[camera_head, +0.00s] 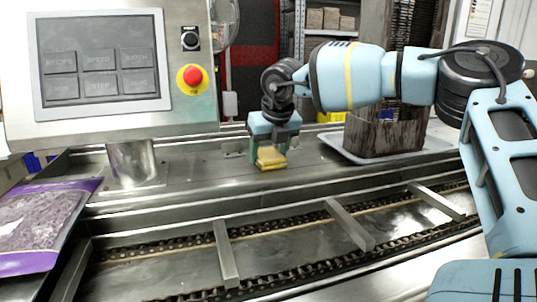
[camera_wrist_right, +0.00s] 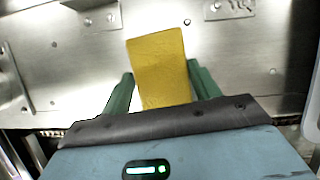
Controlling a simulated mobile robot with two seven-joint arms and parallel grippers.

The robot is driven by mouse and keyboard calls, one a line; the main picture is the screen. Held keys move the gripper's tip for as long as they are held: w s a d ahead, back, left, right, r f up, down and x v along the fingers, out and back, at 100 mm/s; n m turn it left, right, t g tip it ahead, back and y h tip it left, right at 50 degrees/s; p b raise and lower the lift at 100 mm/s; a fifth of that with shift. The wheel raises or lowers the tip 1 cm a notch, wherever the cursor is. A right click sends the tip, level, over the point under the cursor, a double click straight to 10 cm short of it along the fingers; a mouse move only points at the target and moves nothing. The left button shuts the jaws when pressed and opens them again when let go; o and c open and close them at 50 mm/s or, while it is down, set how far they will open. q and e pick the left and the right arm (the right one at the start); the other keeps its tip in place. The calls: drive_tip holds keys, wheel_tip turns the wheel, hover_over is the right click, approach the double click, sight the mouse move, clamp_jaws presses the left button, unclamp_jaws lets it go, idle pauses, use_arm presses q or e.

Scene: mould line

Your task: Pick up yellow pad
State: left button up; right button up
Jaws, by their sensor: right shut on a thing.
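The yellow pad (camera_head: 271,158) is a small flat block over the metal ledge behind the conveyor. My right gripper (camera_head: 270,152) reaches down from above with its green fingers on both sides of the pad. In the right wrist view the yellow pad (camera_wrist_right: 158,66) shows as an upright yellow rectangle between the two green fingers of the right gripper (camera_wrist_right: 160,90). The gripper is shut on it. I cannot tell whether the pad still touches the ledge. My left gripper is not in view.
A control panel (camera_head: 100,60) with a red stop button (camera_head: 192,76) stands at the left. A tray (camera_head: 425,147) with a dark block (camera_head: 385,135) is at the right. A chain conveyor (camera_head: 290,245) runs in front.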

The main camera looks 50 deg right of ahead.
sight(265, 153)
drive_tip(key=shift+r, duration=0.55)
drive_tip(key=shift+a+r+b, duration=0.25)
drive_tip(key=shift+r+b, duration=0.15)
drive_tip(key=shift+r, duration=0.8)
drive_tip(key=s+a+r+b, duration=0.1)
drive_tip(key=s+a+b, duration=0.2)
drive_tip(key=a, duration=1.1)
drive_tip(key=s, duration=0.3)
drive_tip(key=shift+a+r, duration=0.15)
drive_tip(key=shift+r, duration=0.05)
drive_tip(key=shift+s, duration=0.1)
drive_tip(key=o, duration=0.3)
drive_tip(key=shift+c, duration=1)
drive_tip(key=shift+r, duration=0.1)
